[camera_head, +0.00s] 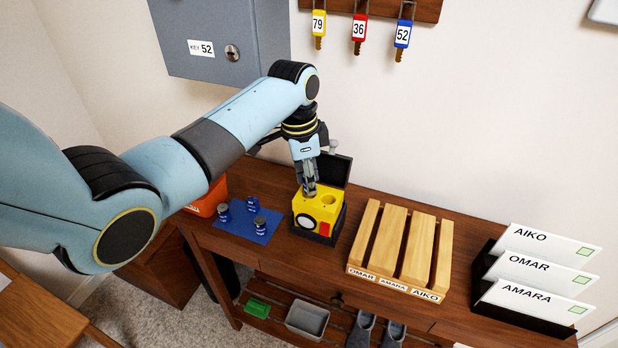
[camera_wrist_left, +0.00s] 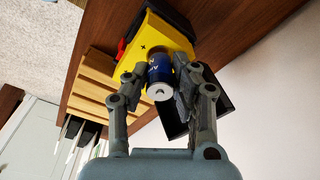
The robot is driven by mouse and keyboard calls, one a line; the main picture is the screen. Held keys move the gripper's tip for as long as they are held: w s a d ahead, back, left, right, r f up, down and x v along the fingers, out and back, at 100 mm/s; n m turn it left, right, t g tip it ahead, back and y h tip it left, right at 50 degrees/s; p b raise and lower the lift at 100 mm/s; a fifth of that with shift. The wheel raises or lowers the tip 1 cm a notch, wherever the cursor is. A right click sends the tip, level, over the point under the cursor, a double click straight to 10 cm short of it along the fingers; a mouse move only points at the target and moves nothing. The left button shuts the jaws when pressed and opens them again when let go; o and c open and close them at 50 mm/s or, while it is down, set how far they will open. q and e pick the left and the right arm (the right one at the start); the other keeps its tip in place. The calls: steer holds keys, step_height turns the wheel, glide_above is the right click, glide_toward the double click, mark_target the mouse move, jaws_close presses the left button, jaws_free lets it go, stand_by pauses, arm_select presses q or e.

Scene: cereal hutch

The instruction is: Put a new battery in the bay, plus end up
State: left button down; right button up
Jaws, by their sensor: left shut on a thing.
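My left gripper (camera_head: 309,188) is shut on a blue battery with a silver end (camera_wrist_left: 159,76), directly above the left side of the yellow device (camera_head: 325,207). In the left wrist view, the battery stands between the two fingers against the yellow body (camera_wrist_left: 156,36), which bears plus marks. Its silver end faces the wrist camera; I cannot tell how far it sits in the bay. A round opening (camera_head: 328,199) shows on the device's top right. Several blue batteries (camera_head: 259,224) stand on a blue mat (camera_head: 233,231) to the left. My right gripper is out of view.
A dark open lid (camera_head: 337,167) stands behind the device. An orange-red bin (camera_head: 208,200) is at the table's left, a slatted wooden rack (camera_head: 400,245) to the right, and a black letter holder (camera_head: 520,318) further right. Keys hang on the wall board (camera_head: 378,8).

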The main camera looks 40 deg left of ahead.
arm_select(q)
steer(key=shift+r+p, duration=0.1)
steer(key=shift+p, duration=0.25)
stand_by(0.6)
steer(key=shift+p, duration=0.35)
steer(key=shift+f, duration=0.95)
stand_by(0.7)
